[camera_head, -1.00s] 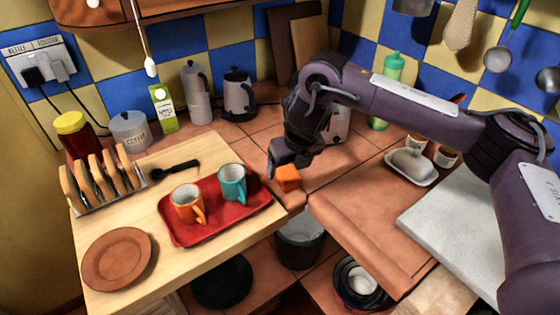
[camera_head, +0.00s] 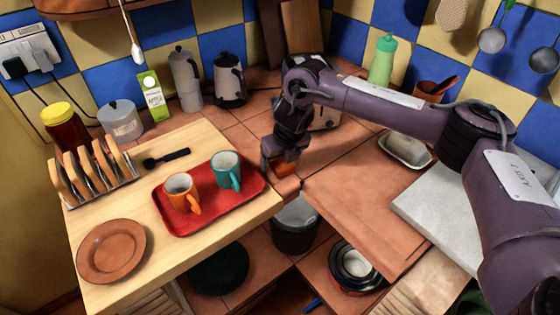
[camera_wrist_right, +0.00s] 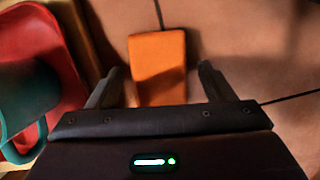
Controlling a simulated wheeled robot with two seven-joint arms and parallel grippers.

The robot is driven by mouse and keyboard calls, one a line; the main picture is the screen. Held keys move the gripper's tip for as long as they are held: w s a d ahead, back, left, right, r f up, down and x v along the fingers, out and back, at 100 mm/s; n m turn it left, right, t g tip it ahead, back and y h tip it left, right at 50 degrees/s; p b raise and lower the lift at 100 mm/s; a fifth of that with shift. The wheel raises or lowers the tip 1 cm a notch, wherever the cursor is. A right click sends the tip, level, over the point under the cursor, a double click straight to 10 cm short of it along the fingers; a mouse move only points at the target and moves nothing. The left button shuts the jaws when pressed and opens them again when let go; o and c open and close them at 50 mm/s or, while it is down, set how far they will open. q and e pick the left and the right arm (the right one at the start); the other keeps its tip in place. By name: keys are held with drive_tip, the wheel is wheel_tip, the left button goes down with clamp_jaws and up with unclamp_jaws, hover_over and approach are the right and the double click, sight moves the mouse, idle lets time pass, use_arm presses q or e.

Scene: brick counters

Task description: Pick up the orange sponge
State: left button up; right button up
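The orange sponge (camera_head: 285,168) lies on the brick counter just right of the red tray, partly hidden by my gripper in the head view. In the right wrist view the sponge (camera_wrist_right: 157,66) lies flat ahead, its near end between the two finger lines. My right gripper (camera_wrist_right: 160,80) is open, one finger on each side of the sponge's near end, with gaps showing on both sides. In the head view my right gripper (camera_head: 283,160) points down over the sponge. Whether it touches the sponge cannot be told. My left gripper is not in view.
The red tray (camera_head: 247,198) with an orange mug (camera_head: 180,190) and a teal mug (camera_head: 224,168) is close on the left, on a wooden board. A toaster (camera_head: 326,115) stands behind my arm. A bin (camera_head: 295,225) is below the counter edge.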

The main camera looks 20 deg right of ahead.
drive_tip(key=c, duration=0.5)
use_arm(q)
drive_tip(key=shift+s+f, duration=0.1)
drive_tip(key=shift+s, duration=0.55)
use_arm(e)
drive_tip(key=c, duration=0.5)
drive_tip(key=shift+r, duration=0.15)
